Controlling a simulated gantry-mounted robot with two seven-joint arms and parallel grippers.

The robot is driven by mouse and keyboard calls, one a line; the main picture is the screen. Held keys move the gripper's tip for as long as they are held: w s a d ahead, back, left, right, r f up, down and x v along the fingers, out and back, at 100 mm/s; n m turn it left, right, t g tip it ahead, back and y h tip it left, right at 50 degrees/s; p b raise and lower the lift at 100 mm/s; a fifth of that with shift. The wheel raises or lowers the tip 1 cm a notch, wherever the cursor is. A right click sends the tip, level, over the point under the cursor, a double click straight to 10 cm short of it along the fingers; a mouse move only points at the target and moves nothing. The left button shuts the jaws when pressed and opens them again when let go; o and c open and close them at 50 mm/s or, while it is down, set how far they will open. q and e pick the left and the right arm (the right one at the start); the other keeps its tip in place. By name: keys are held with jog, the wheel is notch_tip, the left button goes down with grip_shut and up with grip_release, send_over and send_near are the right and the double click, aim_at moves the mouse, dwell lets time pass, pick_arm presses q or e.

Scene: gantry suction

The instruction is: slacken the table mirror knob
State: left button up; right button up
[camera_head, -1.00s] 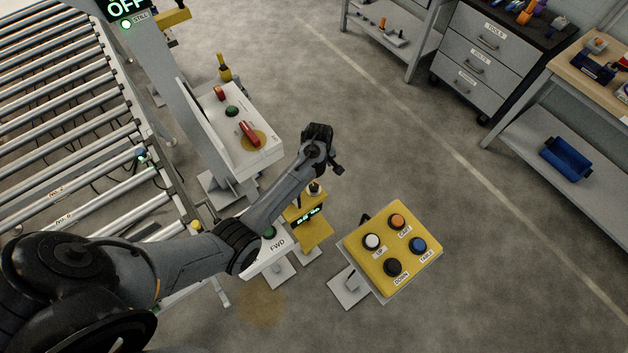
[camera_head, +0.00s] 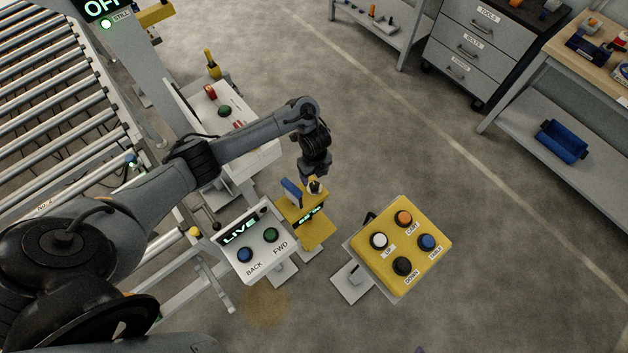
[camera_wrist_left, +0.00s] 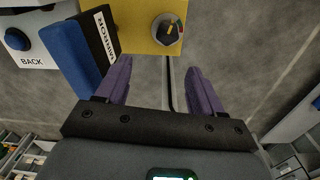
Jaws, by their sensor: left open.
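The table mirror knob (camera_head: 315,187) is a small dark knob with a light pointer on top of a yellow post box (camera_head: 304,231). My left gripper (camera_head: 315,174) points down just above the knob in the head view. In the left wrist view its purple fingers (camera_wrist_left: 158,67) are apart and empty, with the knob beyond their tips. My right gripper is not in view.
A LIVE panel (camera_head: 251,243) with BACK and FWD buttons stands left of the post. A yellow button box (camera_head: 402,248) stands to the right. A white panel (camera_head: 228,113) and a roller conveyor (camera_head: 60,110) lie behind and left.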

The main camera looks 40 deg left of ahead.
pick_arm(q)
jog(key=a, duration=0.1)
jog(key=b, duration=0.4)
send_over(315, 185)
notch_tip(315, 185, down, 5)
jog(key=shift+s+f, duration=0.1)
jog(key=shift+s, duration=0.05)
notch_tip(315, 185, down, 3)
jog(key=shift+a+f+b, duration=0.1)
jog(key=shift+b, duration=0.25)
jog(key=shift+f, duration=0.75)
jog(key=shift+c, duration=0.3)
jog(key=c, duration=1)
